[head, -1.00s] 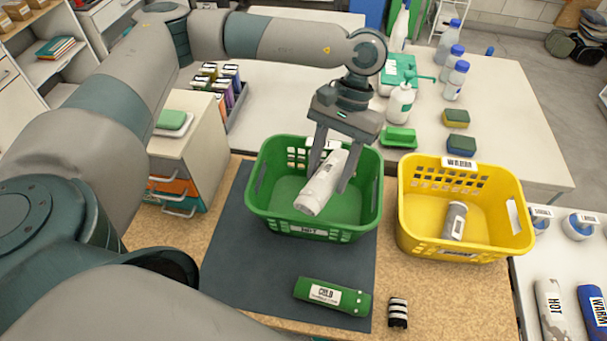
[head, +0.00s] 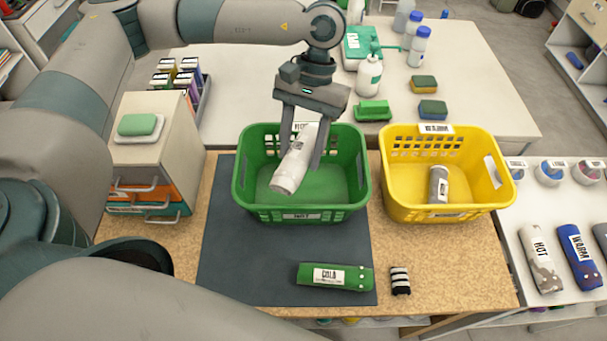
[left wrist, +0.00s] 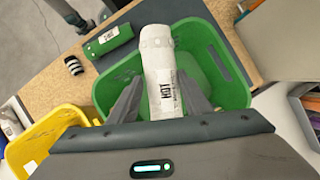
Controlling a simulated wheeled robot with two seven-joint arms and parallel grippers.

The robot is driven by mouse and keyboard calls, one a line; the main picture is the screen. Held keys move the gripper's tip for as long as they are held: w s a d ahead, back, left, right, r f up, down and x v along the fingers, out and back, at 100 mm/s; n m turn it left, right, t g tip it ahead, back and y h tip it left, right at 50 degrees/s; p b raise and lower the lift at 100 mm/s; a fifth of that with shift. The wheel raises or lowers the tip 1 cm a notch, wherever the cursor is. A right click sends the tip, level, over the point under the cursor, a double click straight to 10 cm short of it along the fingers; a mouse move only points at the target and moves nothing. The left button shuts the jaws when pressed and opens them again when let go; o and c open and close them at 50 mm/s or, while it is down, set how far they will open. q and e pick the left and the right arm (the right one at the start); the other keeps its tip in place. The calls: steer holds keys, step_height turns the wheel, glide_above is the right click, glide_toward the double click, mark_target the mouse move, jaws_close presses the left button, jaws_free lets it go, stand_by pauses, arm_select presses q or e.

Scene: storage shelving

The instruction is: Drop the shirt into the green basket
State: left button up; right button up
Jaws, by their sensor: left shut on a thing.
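My left gripper (head: 301,160) is shut on a rolled white shirt (head: 291,172) with a black-lettered label, and holds it tilted over the green basket (head: 300,213). In the left wrist view the shirt (left wrist: 161,62) lies between the fingers (left wrist: 160,104), its label reading HOT, with the green basket (left wrist: 215,62) around and behind it. The basket's front label also reads HOT. The basket's visible floor is bare; the shirt and gripper hide part of it. I do not see my right gripper.
A yellow basket (head: 447,215) with a grey roll (head: 439,184) stands to the right. A green roll (head: 335,277) and a small striped roll (head: 400,281) lie in front. A drawer unit (head: 150,160) stands left; bottles and sponges are on the white table (head: 470,110) behind.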

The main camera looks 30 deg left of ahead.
arm_select(q)
steer(key=d+n+h+p, duration=0.1)
steer(key=d+n+p, duration=0.1)
steer(key=shift+s+n, duration=0.1)
steer(key=shift+n, duration=0.3)
steer(key=a+n+t+h+p, duration=0.1)
steer(key=n+t+p, duration=0.1)
steer(key=n, duration=0.4)
steer(key=w+a+r+n+t+h+p, duration=0.1)
steer(key=n+t+p, duration=0.1)
steer(key=n+p, duration=0.2)
steer(key=a+r+n+t+h+p, duration=0.1)
steer(key=n+p, duration=0.3)
steer(key=n, duration=0.5)
steer(key=shift+w+a+t, duration=0.3)
steer(key=shift+a+t, duration=0.2)
steer(key=shift+t, duration=0.1)
steer(key=shift+w+a+n+t, duration=0.1)
steer(key=shift+a+n+t, duration=0.2)
steer(key=shift+a+n, duration=0.65)
steer(key=shift+d+f, duration=0.15)
steer(key=shift+d, duration=0.05)
